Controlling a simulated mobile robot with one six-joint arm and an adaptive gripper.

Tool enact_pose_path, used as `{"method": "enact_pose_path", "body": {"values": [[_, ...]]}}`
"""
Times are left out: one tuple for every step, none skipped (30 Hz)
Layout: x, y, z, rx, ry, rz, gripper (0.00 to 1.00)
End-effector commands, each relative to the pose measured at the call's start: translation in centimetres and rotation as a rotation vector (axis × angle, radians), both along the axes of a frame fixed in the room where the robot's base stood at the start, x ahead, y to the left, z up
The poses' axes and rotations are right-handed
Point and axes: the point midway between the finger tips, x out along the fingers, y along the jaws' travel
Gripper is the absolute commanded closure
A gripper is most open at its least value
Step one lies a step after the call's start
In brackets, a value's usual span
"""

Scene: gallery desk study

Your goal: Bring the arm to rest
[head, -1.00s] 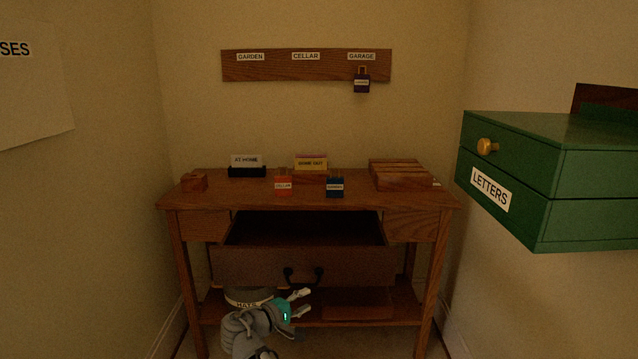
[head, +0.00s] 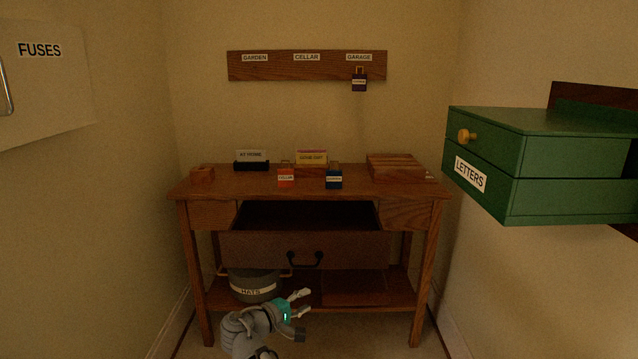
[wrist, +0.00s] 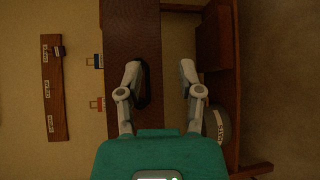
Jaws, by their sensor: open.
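My gripper (head: 300,314) is in front of the desk in the head view, low down, below the open drawer. Its two fingers are apart, with nothing between them. In the wrist view my gripper (wrist: 158,80) also shows open and empty, and the drawer front (wrist: 133,40) with its dark handle lies beyond the fingers. I see no contact between my gripper and the desk (head: 310,185). My arm is folded at the bottom of the head view.
The drawer (head: 260,249) is pulled out. A grey "HATS" container (head: 255,285) stands on the low shelf. Orange (head: 286,177) and blue (head: 334,179) tags stand on the desktop. A green letters cabinet (head: 540,155) juts out at right; a fuses panel (head: 45,80) is at left.

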Motion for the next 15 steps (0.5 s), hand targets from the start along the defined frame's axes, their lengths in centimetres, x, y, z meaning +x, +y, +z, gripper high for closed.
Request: {"method": "enact_pose_path", "body": {"values": [[0.0, 0.0, 0.0, 0.000, 0.000, 0.000, 0.52], [0.0, 0.0, 0.0, 0.000, 0.000, 0.000, 0.52], [0.0, -0.3, -0.1, 0.008, 0.004, -0.006, 0.52], [0.0, -0.6, -0.2, 0.014, 0.008, -0.011, 0.52], [0.0, -0.8, -0.3, 0.021, 0.012, -0.015, 0.52], [0.0, -1.1, -0.5, 0.030, 0.017, -0.021, 0.52], [0.0, -1.4, -0.6, 0.037, 0.020, -0.026, 0.52], [-0.1, -1.6, -0.7, 0.044, 0.024, -0.030, 0.52], [-0.1, -2.0, -0.9, 0.056, 0.031, -0.038, 0.52], [-0.1, -2.2, -1.1, 0.064, 0.035, -0.042, 0.52], [-0.1, -2.5, -1.2, 0.071, 0.040, -0.047, 0.52], [-0.2, -2.9, -1.4, 0.084, 0.046, -0.054, 0.52], [-0.2, -3.2, -1.6, 0.095, 0.052, -0.062, 0.52], [-0.2, -3.6, -1.8, 0.105, 0.057, -0.069, 0.52], [-0.3, -4.0, -2.1, 0.121, 0.066, -0.078, 0.52]]}}
